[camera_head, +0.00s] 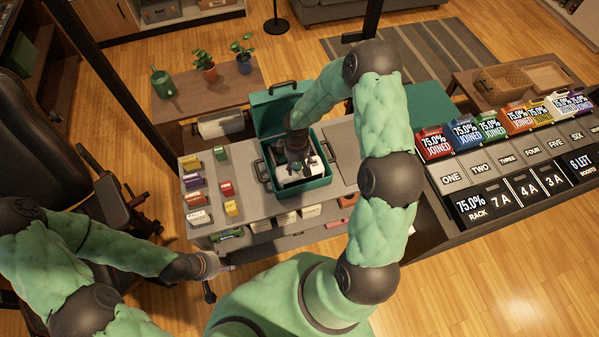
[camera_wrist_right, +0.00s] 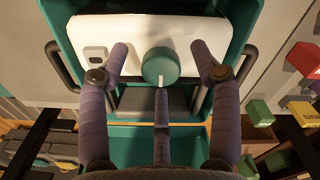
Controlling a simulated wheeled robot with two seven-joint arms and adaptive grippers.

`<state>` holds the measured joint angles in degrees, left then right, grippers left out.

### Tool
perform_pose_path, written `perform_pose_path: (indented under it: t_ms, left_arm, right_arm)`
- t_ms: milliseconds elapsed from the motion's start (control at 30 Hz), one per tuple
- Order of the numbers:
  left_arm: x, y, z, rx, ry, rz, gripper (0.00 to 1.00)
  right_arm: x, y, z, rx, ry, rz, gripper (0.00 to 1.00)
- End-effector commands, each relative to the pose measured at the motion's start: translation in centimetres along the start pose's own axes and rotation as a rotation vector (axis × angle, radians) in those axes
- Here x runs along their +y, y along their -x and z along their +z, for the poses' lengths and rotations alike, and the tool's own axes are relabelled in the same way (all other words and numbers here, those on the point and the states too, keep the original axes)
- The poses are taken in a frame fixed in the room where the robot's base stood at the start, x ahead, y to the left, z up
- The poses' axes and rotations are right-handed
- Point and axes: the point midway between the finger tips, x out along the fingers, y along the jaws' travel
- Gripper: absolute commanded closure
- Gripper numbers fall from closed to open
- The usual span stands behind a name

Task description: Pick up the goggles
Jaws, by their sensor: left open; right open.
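No goggles can be clearly made out. An open teal case (camera_head: 318,184) stands on the grey workbench with its lid (camera_head: 268,116) raised. A white object lies in it, and the right wrist view shows this white object (camera_wrist_right: 211,75) with a round green knob (camera_wrist_right: 160,66) and a small grey square. I cannot tell whether it is the goggles. My right gripper (camera_head: 298,162) is open over the case, its fingers (camera_wrist_right: 160,60) spread around the knob in that view; contact is unclear. My left gripper (camera_head: 222,267) is open and empty at the bench's front left, low down.
Small coloured boxes (camera_head: 196,199) stand on the left of the grey bench (camera_head: 250,206). A wooden table (camera_head: 212,92) with plants is behind. A rack of labelled cards and blocks (camera_head: 470,165) is at the right. A dark chair (camera_head: 45,150) stands at the left.

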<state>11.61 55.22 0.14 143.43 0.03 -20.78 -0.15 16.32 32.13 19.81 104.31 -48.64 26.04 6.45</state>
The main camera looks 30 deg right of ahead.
Motion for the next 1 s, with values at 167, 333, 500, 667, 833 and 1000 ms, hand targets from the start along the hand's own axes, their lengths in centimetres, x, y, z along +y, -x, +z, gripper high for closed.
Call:
perform_pose_path:
  t_ms: [167, 333, 500, 667, 833, 1000]
  left_arm:
    - [-0.1, -0.1, 0.0, 0.000, 0.000, 0.000, 0.53]
    - [0.0, -0.1, 0.0, 0.000, 0.000, 0.000, 0.53]
    - [0.0, -0.1, 0.0, 0.000, 0.000, 0.000, 0.53]
    - [0.0, -0.1, 0.0, 0.000, 0.000, 0.000, 0.53]
    - [0.0, -0.1, 0.0, 0.000, 0.000, 0.000, 0.53]
    - [0.1, 0.2, 0.0, 0.000, 0.000, 0.000, 0.53]
  right_arm:
    - [0.0, -0.7, 0.0, 0.001, -0.001, -0.001, 0.36]
    - [0.0, -0.7, 0.0, 0.001, -0.001, -0.001, 0.39]
    - [0.0, -0.7, 0.0, 0.000, 0.000, -0.001, 0.87]
    - [0.0, -0.7, 0.0, 0.001, -0.001, 0.000, 1.00]
    - [0.0, -0.6, 0.0, 0.001, 0.000, 0.000, 1.00]
    - [0.1, 0.7, -0.1, 0.003, 0.000, 0.002, 1.00]
